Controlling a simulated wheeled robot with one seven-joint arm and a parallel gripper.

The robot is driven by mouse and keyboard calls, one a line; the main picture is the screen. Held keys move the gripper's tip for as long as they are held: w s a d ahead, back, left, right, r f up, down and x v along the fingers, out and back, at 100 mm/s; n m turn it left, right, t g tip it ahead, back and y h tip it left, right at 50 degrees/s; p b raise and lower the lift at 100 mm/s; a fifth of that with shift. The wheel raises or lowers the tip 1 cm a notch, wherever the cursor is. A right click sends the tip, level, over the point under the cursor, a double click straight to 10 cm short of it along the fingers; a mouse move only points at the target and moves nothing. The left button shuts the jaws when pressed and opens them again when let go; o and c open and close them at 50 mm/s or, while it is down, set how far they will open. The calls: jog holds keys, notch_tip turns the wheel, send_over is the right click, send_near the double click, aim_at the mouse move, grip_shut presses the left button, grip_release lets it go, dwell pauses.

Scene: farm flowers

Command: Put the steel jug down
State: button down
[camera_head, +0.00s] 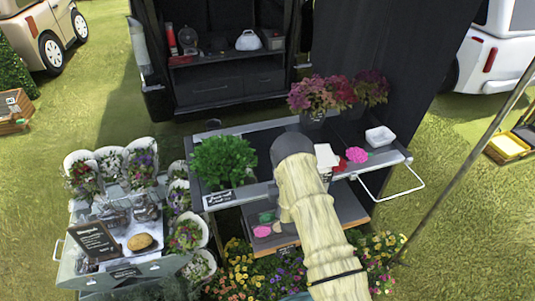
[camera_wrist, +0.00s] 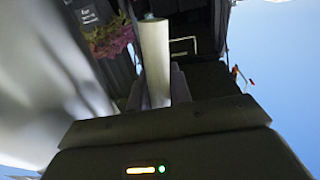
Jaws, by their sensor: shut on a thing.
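My gripper (camera_wrist: 157,92) is shut on a pale, smooth, upright cylindrical part in the wrist view, which I take to be the steel jug (camera_wrist: 155,50). Dark fingers stand on both sides of it, and its full shape does not show. In the head view my arm reaches over the grey cart (camera_head: 230,199), and its wrist end hides the gripper and the held thing. I cannot tell whether the held thing touches a surface.
A green potted plant (camera_head: 222,160) stands left of my arm on the cart. Purple and red flowers (camera_head: 313,93), a white dish (camera_head: 380,137) and a pink flower (camera_head: 357,155) are to the right. A stand with bouquets (camera_head: 150,271) is at left.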

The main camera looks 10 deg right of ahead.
jog(key=s+d+f+h+b, duration=0.1)
jog(key=s+d+f+b, duration=0.2)
jog(key=s+f+b, duration=0.4)
notch_tip(320, 180, down, 4)
jog(key=shift+s+d+f+m+b, duration=0.2)
jog(key=shift+s+d+m+b, duration=0.1)
jog(key=shift+b, duration=0.4)
jog(key=shift+w+a, duration=0.1)
jog(key=shift+w, duration=0.05)
